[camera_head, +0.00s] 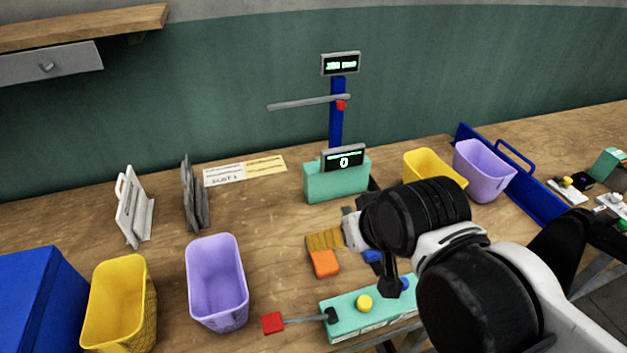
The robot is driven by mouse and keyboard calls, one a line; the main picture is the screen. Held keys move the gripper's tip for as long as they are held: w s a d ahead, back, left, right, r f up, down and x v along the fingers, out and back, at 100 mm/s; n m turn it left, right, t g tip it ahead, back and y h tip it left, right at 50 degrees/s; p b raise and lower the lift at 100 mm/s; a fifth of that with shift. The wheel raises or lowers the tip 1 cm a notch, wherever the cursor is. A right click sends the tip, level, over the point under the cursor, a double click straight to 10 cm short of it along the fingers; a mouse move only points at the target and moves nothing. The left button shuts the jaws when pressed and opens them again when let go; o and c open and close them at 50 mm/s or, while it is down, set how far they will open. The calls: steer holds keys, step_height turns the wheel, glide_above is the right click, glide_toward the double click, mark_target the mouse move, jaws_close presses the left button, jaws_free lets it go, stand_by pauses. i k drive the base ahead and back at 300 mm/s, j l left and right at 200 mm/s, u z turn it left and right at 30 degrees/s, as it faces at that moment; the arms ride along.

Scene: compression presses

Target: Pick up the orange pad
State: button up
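The orange pad (323,264) lies on the wooden bench, in front of and touching or nearly touching a ridged tan piece (325,240). My gripper (390,285) hangs over the bench to the right of the orange pad and apart from it. Only a dark, narrow part of the gripper shows below my arm, so its opening cannot be made out. Nothing shows held in it. The orange pad is in plain view.
A green press base with a yellow button (364,303) and a red-ended lever (273,323) stands in front. A blue piece (372,256) lies near my gripper. Purple (216,290) and yellow bins (120,310) stand left. A press with a blue column (336,125) stands behind.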

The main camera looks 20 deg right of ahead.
mark_target(324, 264)
steer(key=l+u, duration=0.35)
steer(key=l, duration=0.15)
steer(key=k+l+u, duration=0.15)
steer(key=l+u, duration=0.25)
steer(key=l, duration=0.1)
